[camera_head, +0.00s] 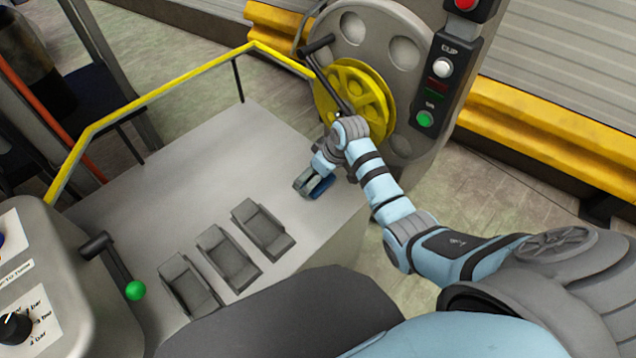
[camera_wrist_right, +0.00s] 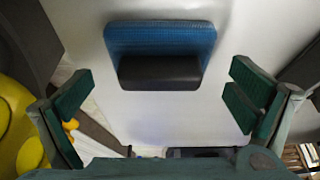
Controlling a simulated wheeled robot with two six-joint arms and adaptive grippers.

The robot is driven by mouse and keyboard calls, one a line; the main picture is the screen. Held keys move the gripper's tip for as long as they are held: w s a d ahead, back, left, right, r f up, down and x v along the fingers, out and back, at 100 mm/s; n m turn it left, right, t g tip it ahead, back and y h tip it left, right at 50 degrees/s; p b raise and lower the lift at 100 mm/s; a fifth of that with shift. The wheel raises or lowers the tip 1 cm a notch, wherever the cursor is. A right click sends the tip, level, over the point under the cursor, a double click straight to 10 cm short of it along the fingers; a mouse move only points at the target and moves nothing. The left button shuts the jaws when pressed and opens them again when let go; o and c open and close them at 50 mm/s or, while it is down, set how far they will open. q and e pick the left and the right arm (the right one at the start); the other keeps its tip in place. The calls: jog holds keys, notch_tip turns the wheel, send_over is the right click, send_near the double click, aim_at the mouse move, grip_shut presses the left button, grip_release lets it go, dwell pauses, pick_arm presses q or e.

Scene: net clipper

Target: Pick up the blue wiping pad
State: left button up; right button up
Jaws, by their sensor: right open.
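The blue wiping pad (camera_head: 319,188) lies on the grey platform near its right edge. In the right wrist view the pad (camera_wrist_right: 160,35) is a flat blue block with a dark handle (camera_wrist_right: 160,73) along its near side. My right gripper (camera_head: 308,184) is over the pad and partly hides it in the head view. Its two green-padded fingers are spread wide, one to each side of the handle, with clear gaps between. Nothing is between the fingertips in a grip. My left gripper is not in view.
Several grey pedal-like blocks (camera_head: 228,256) stand on the platform (camera_head: 190,215) left of my gripper. A yellow wheel with a crank (camera_head: 355,95) and a button panel (camera_head: 438,85) rise behind it. A yellow rail (camera_head: 170,88) borders the far side.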

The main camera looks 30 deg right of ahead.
jog(key=shift+c, duration=0.2)
jog(key=shift+r, duration=0.1)
jog(key=c, duration=1.4)
jog(key=shift+r+p, duration=0.35)
jog(key=shift+r, duration=0.2)
notch_tip(320, 180, up, 19)
jog(key=p, duration=0.4)
jog(key=shift+p, duration=0.35)
